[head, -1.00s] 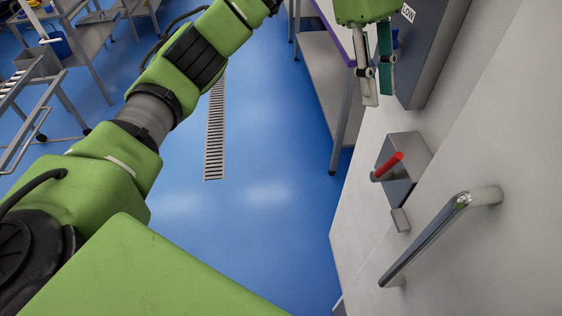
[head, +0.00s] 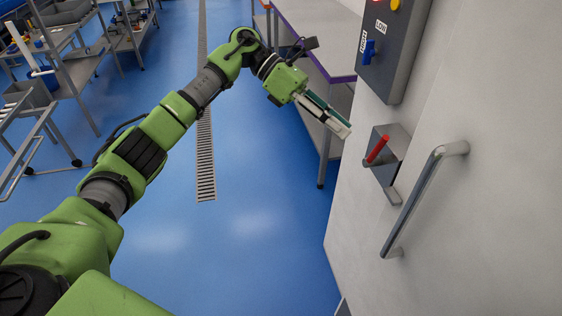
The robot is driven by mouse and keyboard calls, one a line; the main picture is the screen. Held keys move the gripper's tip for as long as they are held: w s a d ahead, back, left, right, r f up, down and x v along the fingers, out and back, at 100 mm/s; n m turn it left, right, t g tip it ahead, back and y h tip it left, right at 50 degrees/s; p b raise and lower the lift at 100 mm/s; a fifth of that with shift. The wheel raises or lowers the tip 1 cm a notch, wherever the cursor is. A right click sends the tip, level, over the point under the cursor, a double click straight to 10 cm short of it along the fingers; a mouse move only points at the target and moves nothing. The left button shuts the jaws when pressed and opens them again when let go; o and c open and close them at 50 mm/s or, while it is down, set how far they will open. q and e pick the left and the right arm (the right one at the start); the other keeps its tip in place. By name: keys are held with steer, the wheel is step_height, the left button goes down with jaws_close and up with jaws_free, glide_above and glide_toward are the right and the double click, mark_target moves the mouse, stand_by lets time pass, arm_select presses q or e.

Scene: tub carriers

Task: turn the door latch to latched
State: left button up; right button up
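The door latch has a red handle (head: 378,149) on a grey metal plate (head: 395,143), fixed to the pale door (head: 420,225) on the right. The red handle points up and slightly right. A small grey metal piece (head: 392,196) sits just below the plate. My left gripper (head: 345,131) is up and left of the latch, its fingers pointing down and right toward it; it appears apart from the handle and holds nothing visible. The fingers overlap in this view, so their gap cannot be judged. My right gripper is not in view.
A long metal door handle (head: 420,203) stands out right of the latch. A grey control box (head: 394,50) with a blue switch is above it. A steel table (head: 312,35) stands behind my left gripper. Shelves and carts (head: 75,65) are at far left; blue floor (head: 230,230) is clear.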

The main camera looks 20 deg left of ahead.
arm_select(q)
steer(key=w+a+f+n+t+h, duration=0.45)
steer(key=w+f+n+t, duration=0.25)
steer(key=f+n, duration=0.4)
steer(key=w+a+f+n+t+y, duration=0.2)
steer(key=a+f+n+t+y, duration=0.4)
steer(key=a+f+n, duration=0.6)
steer(key=shift+f+t, duration=0.4)
steer(key=shift+f, duration=0.25)
steer(key=shift+d, duration=0.1)
